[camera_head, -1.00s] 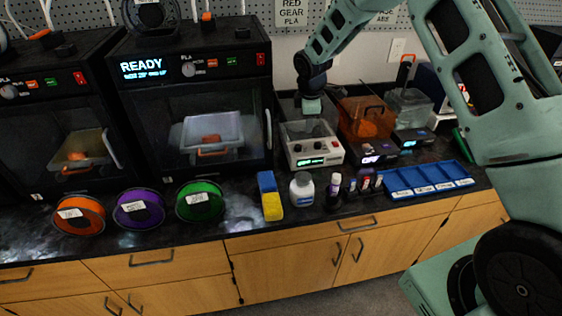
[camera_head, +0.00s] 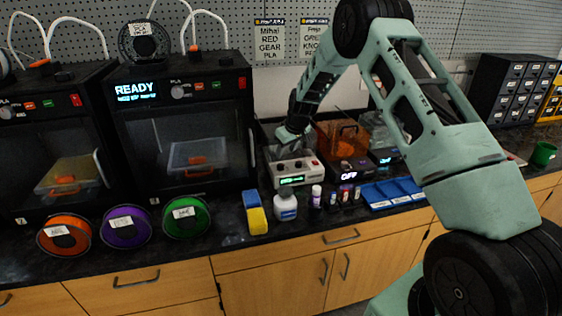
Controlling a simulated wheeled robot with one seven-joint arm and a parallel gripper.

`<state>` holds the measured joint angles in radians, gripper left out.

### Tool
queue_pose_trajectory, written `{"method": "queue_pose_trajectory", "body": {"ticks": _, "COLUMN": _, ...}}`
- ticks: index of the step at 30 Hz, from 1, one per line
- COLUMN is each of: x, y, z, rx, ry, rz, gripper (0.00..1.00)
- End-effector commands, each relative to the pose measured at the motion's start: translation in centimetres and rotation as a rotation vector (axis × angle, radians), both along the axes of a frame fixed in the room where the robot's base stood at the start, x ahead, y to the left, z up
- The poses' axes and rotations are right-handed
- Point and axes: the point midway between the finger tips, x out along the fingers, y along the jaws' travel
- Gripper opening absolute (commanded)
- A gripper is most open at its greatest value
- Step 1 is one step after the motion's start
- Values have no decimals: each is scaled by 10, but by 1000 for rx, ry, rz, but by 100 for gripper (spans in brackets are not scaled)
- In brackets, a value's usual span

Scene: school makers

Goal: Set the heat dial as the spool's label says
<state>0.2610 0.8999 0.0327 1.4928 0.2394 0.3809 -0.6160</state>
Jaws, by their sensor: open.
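Three labelled filament spools lean along the counter's front left: orange (camera_head: 64,235), purple (camera_head: 126,227) and green (camera_head: 187,217). Their labels are too small to read. That printer (camera_head: 185,125) shows "READY" and has a round dial (camera_head: 178,92) beside the letters "PLA". The left printer (camera_head: 55,140) has a similar dial (camera_head: 6,113). My gripper (camera_head: 285,136) is over the white box with knobs (camera_head: 297,171), well right of the printers. Its fingers are small here; it looks empty.
A blue and yellow sponge (camera_head: 255,213), a white bottle (camera_head: 285,206) and several small bottles stand along the front edge. A blue tray (camera_head: 393,192), an orange tank (camera_head: 342,141) and drawer cabinets (camera_head: 515,90) are to the right. Paper signs (camera_head: 270,40) hang on the pegboard.

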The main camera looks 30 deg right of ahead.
Motion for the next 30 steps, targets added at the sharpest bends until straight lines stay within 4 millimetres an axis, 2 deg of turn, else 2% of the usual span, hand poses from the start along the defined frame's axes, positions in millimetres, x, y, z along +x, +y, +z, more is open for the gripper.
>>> {"method": "queue_pose_trajectory", "body": {"ticks": 6, "x": 17, "y": 1, "z": -39, "rx": 0, "ry": 2, "rz": 2, "gripper": 46}}
{"method": "queue_pose_trajectory", "body": {"ticks": 12, "x": 27, "y": 2, "z": -64, "rx": -1, "ry": 1, "rz": 2, "gripper": 46}}
{"method": "queue_pose_trajectory", "body": {"ticks": 18, "x": 32, "y": 2, "z": -75, "rx": -2, "ry": -1, "rz": 2, "gripper": 46}}
{"method": "queue_pose_trajectory", "body": {"ticks": 26, "x": 32, "y": 2, "z": -76, "rx": -2, "ry": -1, "rz": 2, "gripper": 46}}
{"method": "queue_pose_trajectory", "body": {"ticks": 29, "x": 32, "y": 2, "z": -76, "rx": -2, "ry": -1, "rz": 2, "gripper": 24}}
{"method": "queue_pose_trajectory", "body": {"ticks": 30, "x": 32, "y": 2, "z": -76, "rx": -2, "ry": -1, "rz": 2, "gripper": 13}}
